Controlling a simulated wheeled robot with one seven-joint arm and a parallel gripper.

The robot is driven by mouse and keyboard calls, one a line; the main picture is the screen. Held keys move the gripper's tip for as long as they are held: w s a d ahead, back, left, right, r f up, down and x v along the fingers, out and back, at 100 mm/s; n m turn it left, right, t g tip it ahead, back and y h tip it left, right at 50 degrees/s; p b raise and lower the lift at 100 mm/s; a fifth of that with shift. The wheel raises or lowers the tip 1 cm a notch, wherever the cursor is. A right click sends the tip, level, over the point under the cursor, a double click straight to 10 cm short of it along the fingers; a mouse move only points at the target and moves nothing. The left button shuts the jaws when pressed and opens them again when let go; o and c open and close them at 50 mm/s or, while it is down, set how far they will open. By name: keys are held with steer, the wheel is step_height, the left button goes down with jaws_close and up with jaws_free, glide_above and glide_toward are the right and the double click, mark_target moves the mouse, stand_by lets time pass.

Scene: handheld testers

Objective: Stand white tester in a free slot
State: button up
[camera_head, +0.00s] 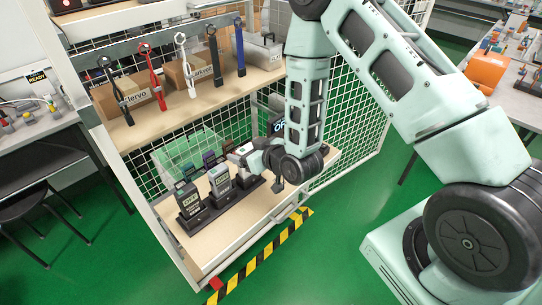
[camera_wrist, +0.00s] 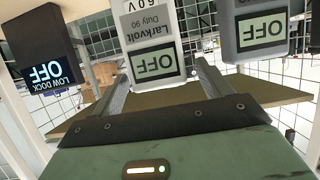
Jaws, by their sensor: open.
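In the wrist view, which is upside down, a pale whitish tester (camera_wrist: 150,35) marked "Larkvolt Duty 90" reads OFF. Its screen end lies just beyond and between my two fingers. My gripper (camera_wrist: 160,75) is open, with a finger towards each side of it; I cannot tell if they touch it. In the head view, my gripper (camera_head: 245,155) is over the right part of the lower shelf and hides most of what is there. A dark holder (camera_head: 248,183) in front of it looks empty, though partly covered.
A dark grey tester (camera_head: 188,198) and a light grey one (camera_head: 219,181) stand upright in front holders, with coloured testers behind. A grey tester (camera_wrist: 258,30) is beside the pale one. A black "LOW DOCK" sign (camera_wrist: 45,55) stands nearby. An upper shelf (camera_head: 180,112) overhangs.

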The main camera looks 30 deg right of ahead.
steer(key=p+v, duration=1.1)
steer(key=v, duration=0.4)
steer(key=shift+p, duration=0.35)
steer(key=a+r+n+g, duration=0.3)
steer(key=a+r+g, duration=0.4)
steer(key=a+r, duration=0.35)
steer(key=s+r+g+h, duration=0.1)
steer(key=s+r+g, duration=0.2)
steer(key=s+r, duration=0.3)
steer(key=s+r+n+g+h, duration=0.1)
steer(key=s+r+g+h, duration=0.1)
steer(key=s+r, duration=0.5)
steer(key=s+b, duration=0.1)
steer(key=s, duration=0.4)
steer(key=shift+s+a+g+h, duration=0.15)
steer(key=shift+a+g+h, duration=0.15)
steer(key=shift+a+g, duration=0.1)
